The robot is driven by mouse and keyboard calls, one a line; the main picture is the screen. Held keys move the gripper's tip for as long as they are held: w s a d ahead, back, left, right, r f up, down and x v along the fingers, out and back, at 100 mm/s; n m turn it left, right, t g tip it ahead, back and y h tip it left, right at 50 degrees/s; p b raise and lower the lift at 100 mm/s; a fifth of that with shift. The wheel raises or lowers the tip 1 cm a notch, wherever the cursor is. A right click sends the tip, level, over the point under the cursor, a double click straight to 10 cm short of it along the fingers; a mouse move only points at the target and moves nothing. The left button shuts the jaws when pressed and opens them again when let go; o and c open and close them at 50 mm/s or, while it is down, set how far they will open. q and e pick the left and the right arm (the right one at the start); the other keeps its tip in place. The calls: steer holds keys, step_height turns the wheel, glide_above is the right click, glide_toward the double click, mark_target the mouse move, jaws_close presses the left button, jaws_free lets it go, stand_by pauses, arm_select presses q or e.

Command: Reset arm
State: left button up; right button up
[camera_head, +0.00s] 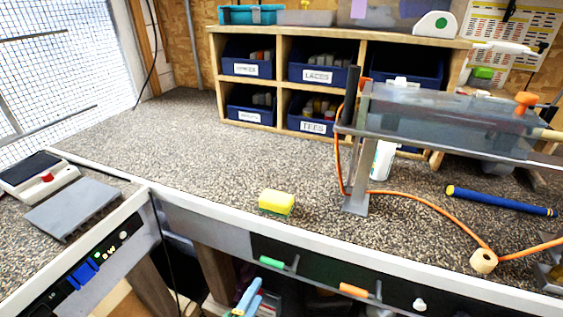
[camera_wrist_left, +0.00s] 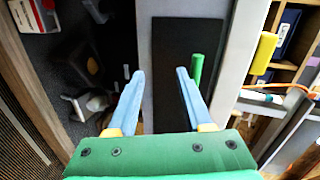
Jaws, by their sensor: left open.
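My left gripper (camera_head: 249,297) shows at the bottom of the head view as light blue fingers, low in front of the bench's front edge. In the left wrist view its two blue fingers (camera_wrist_left: 160,76) are spread apart with nothing between them. A dark panel lies beyond the fingers, and a green handle (camera_wrist_left: 197,70) shows close by the right finger; I cannot tell whether they touch. The green handle also shows on the bench front (camera_head: 271,262) in the head view. My right gripper is not in view.
A yellow sponge (camera_head: 277,202) lies near the speckled bench's (camera_head: 180,140) front edge. Blue bins (camera_head: 323,72) fill a wooden shelf behind. A clear-topped metal stand (camera_head: 355,200), an orange cord (camera_head: 430,203) and a blue grip (camera_head: 500,201) occupy the right. The bench's left middle is clear.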

arm_select(q)
steer(key=s+a+f+n+g+y, duration=0.1)
steer(key=s+a+f+n+g, duration=0.15)
steer(key=f, duration=0.55)
steer(key=s+a+f+n+g+y, duration=0.1)
steer(key=s+a+f+n+g, duration=0.2)
steer(key=f, duration=0.5)
steer(key=s+a+f+n+g, duration=0.1)
steer(key=s+f+n, duration=0.3)
steer(key=s, duration=0.4)
steer(key=s+a+f+n+g+y, duration=0.1)
steer(key=s+f+n+g, duration=0.3)
steer(key=s, duration=0.4)
steer(key=s+a+f+n+g+y, duration=0.1)
steer(key=s+a+f+n+g, duration=0.1)
steer(key=s+f, duration=0.4)
steer(key=s+a+n, duration=0.1)
steer(key=s+n, duration=0.1)
steer(key=shift+s+a+f, duration=0.2)
steer(key=shift+s+f, duration=0.05)
steer(key=shift+s, duration=0.15)
